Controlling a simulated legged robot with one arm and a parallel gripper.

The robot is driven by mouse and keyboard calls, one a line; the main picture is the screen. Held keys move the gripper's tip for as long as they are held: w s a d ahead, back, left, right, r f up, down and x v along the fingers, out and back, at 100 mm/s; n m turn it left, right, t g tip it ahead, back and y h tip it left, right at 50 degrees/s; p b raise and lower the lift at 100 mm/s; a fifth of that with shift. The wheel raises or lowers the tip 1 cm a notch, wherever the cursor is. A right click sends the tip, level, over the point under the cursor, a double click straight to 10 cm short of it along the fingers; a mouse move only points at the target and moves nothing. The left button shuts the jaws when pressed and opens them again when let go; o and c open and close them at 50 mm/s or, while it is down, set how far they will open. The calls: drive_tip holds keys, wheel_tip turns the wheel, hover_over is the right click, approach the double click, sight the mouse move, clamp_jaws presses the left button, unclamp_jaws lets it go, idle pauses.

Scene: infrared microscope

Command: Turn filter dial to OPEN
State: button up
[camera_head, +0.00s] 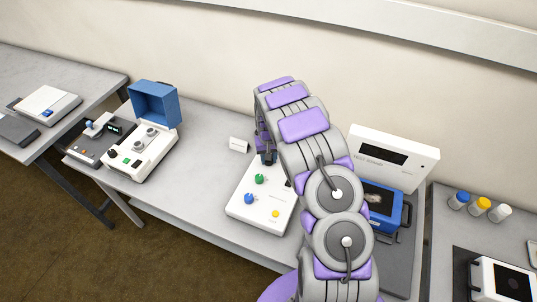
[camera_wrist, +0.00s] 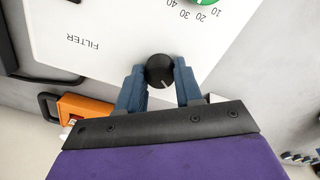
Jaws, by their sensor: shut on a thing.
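The filter dial (camera_wrist: 160,71) is a round black knob with a white pointer line, on a white panel (camera_wrist: 105,22). In the wrist view its pointer aims toward the bottom of the picture, near my gripper's base. The printed word FILTER reads upside down to its left; I see no OPEN mark. My gripper (camera_wrist: 159,67) is shut on the dial, one blue finger on each side. In the head view my gripper (camera_head: 267,157) is at the back of the white control box (camera_head: 240,208), and the dial is hidden there.
A green knob (camera_head: 259,179) with a number scale, a blue knob (camera_head: 249,198) and a yellow button (camera_head: 276,213) share the box. A small white card (camera_head: 238,145) stands behind left. A blue device (camera_head: 382,207) is to the right, partly behind my arm.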

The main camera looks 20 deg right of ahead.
drive_tip(key=shift+n+p, duration=0.3)
drive_tip(key=shift+n, duration=0.2)
drive_tip(key=o, duration=1)
drive_tip(key=shift+o, duration=0.2)
drive_tip(key=shift+r, duration=0.1)
wheel_tip(320, 180, up, 17)
drive_tip(key=p, duration=0.2)
